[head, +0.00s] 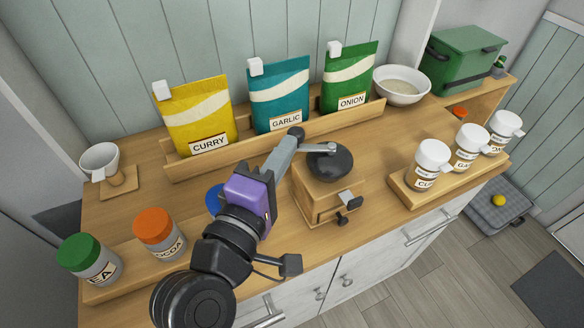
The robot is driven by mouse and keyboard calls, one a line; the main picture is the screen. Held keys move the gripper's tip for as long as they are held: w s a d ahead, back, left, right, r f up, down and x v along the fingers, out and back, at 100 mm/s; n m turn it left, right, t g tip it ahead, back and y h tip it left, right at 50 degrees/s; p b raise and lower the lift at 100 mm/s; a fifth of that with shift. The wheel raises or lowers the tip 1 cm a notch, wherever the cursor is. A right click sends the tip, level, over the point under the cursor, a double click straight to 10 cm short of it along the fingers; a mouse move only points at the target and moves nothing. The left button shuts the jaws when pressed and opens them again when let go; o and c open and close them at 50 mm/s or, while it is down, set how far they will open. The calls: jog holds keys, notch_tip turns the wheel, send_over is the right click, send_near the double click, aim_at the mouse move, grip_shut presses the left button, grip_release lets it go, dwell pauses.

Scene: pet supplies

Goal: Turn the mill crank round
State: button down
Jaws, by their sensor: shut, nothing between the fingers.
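The mill is a wooden box (318,200) with a dark round bowl (333,165) on top and a small drawer with a dark knob at its front. It stands upright near the middle of the counter. A thin light-grey crank arm (319,148) runs left from the bowl's top centre. My gripper (294,138) reaches up from the lower left, its tips at the crank's outer end. The fingers look shut, with nothing seen held. The crank's handle is hidden or merges with the dark fingertips, so contact cannot be told.
Curry (199,118), garlic (280,96) and onion (349,80) packets stand in a wooden rack (190,167) behind. A white bowl (401,92) is at back right. White-lidded jars (431,160) stand right. Orange-lidded (157,235) and green-lidded jars (88,260), and a white cup (100,160), are left.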

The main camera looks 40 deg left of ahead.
jog(key=shift+w+a+m+t+h+b, duration=0.15)
jog(key=shift+w+a+m+h+b, duration=0.2)
jog(key=shift+a+m+h, duration=0.35)
jog(key=shift+w+a+m+t+h+b, duration=0.2)
jog(key=shift+w+a+m+h+b, duration=0.2)
jog(key=shift+h, duration=0.65)
jog(key=shift+w+a+m+t+h+b, duration=0.2)
jog(key=shift+w+a+m+h, duration=0.15)
jog(key=shift+m+h, duration=0.4)
jog(key=shift+a, duration=0.1)
jog(key=shift+s, duration=0.15)
